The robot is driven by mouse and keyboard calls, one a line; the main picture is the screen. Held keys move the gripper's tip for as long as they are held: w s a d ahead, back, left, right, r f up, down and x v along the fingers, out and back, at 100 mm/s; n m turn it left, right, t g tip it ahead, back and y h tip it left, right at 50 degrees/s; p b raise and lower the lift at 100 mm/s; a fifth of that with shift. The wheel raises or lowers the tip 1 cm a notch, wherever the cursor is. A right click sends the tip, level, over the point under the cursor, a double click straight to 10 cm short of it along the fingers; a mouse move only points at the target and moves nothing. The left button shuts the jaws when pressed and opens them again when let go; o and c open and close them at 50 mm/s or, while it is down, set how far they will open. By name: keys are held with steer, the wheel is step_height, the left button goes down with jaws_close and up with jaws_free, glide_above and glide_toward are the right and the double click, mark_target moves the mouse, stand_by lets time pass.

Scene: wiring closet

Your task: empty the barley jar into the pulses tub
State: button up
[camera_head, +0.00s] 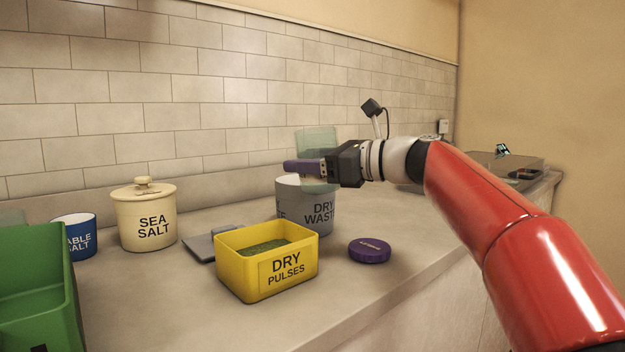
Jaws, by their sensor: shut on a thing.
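My gripper (305,168) has purple fingers and is shut on a clear, greenish jar (316,140). It holds the jar in the air above and behind the yellow tub, in front of or over the grey bin. The fingers and hand hide the jar's middle; no label shows, and I cannot tell its contents. The yellow tub (288,277), marked DRY PULSES, stands open on the counter with green contents (264,247) inside. A round purple lid (370,249) lies on the counter to the tub's right; its lettering is too small to read surely.
A grey bin (317,217) marked DRY WASTE stands behind the tub. A grey flat object (199,248) lies left of the tub. A cream SEA SALT crock (146,215), a blue salt pot (76,240) and a green bin (72,300) stand further left.

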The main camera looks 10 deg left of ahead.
steer(key=shift+f+m+y, duration=0.25)
steer(key=shift+m+y, duration=0.05)
steer(key=shift+m, duration=0.6)
steer(key=w+d+r, duration=0.4)
steer(key=shift+w, duration=0.25)
